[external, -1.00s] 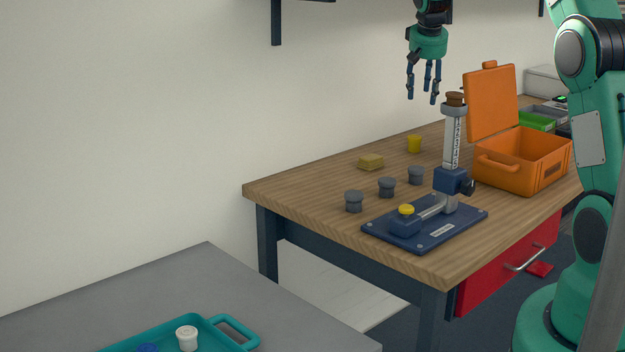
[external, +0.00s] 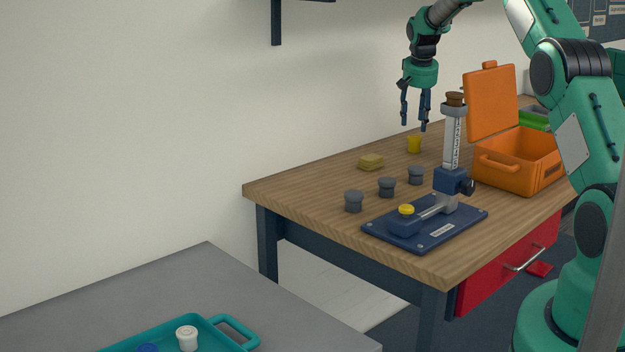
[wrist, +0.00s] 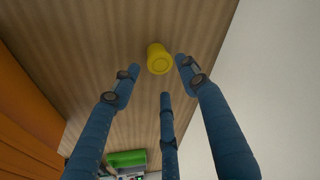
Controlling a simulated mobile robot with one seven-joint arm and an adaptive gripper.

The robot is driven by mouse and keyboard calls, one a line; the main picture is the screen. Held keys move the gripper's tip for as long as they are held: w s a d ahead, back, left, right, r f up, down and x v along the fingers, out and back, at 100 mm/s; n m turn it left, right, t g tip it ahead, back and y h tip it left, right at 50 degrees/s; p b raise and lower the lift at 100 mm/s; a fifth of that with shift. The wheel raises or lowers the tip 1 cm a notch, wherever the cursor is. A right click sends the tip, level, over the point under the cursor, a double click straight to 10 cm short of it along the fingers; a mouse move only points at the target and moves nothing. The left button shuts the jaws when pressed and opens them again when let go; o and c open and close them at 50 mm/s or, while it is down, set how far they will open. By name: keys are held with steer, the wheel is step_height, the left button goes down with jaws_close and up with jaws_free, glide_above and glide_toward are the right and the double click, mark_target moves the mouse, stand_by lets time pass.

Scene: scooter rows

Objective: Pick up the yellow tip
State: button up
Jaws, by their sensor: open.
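A small yellow cylinder (external: 414,144), likely the yellow tip, stands upright on the wooden table (external: 300,190) near its back edge. It also shows in the wrist view (wrist: 159,59), at the upper middle. My three-fingered gripper (external: 414,126) points down above it in the external view, open and empty. In the wrist view my gripper (wrist: 160,72) has its fingertips spread around the lower side of the cylinder in the picture. The fingertips look higher than the cylinder and apart from it. A second yellow piece, a round cap (external: 406,209), sits on the blue stand.
A blue stand (external: 440,236) with an upright column (external: 452,140) is at the table's front. An open orange case (external: 515,170) is to the right. The wall (external: 200,100) is behind the table.

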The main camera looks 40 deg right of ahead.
mark_target(420, 134)
stand_by(0.3)
steer(key=shift+b+x, duration=0.3)
steer(key=shift+x, duration=1)
steer(key=shift+b+x, duration=0.6)
steer(key=shift+x, duration=1.9)
steer(key=c, duration=0.9)
